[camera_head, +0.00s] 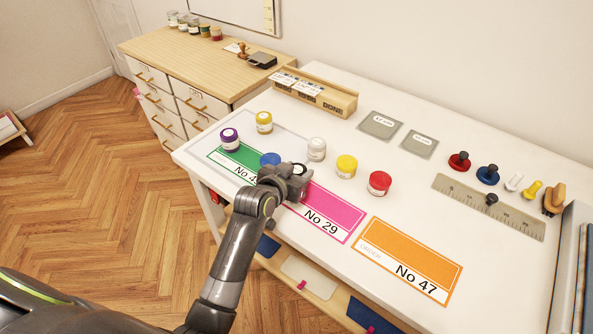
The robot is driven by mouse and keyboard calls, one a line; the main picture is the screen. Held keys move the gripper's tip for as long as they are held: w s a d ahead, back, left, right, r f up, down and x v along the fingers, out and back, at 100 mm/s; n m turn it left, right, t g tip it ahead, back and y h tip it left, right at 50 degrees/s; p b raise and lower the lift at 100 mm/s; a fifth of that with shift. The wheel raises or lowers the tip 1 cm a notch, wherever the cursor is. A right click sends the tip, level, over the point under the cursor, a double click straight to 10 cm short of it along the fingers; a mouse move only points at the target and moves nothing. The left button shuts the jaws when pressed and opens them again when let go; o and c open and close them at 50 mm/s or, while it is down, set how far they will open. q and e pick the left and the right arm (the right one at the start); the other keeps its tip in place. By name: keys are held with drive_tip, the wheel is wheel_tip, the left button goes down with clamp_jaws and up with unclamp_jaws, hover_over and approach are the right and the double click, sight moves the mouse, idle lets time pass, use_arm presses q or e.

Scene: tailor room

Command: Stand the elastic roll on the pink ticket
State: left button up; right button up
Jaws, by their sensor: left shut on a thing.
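My left gripper (291,181) is over the left end of the pink ticket (327,214), marked No 29, and hides that end. It is shut on a small round thing with a pale top and dark rim, which looks like the elastic roll (299,168). The fingers hide most of it, and I cannot tell whether its base touches the ticket. A blue roll (269,159) stands just behind the gripper, partly hidden, by the right end of the green ticket (225,160). My right gripper is not in view.
A purple-topped roll (229,139) stands on the green ticket. Yellow (346,166), white (316,149) and red (379,184) rolls stand behind the pink ticket. The orange ticket (410,257) is bare. A ruler (488,208) lies at right; a wooden rack (315,92) stands at the back.

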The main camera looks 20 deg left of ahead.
use_arm(q)
drive_tip(key=shift+f, duration=0.15)
drive_tip(key=o, duration=1)
drive_tip(key=shift+s+r, duration=0.15)
drive_tip(key=shift+r, duration=0.05)
drive_tip(key=v, duration=1.1)
drive_tip(key=shift+s+r+b, duration=0.1)
drive_tip(key=shift+s+b, duration=0.25)
drive_tip(key=shift+b, duration=0.05)
drive_tip(key=shift+a, duration=0.1)
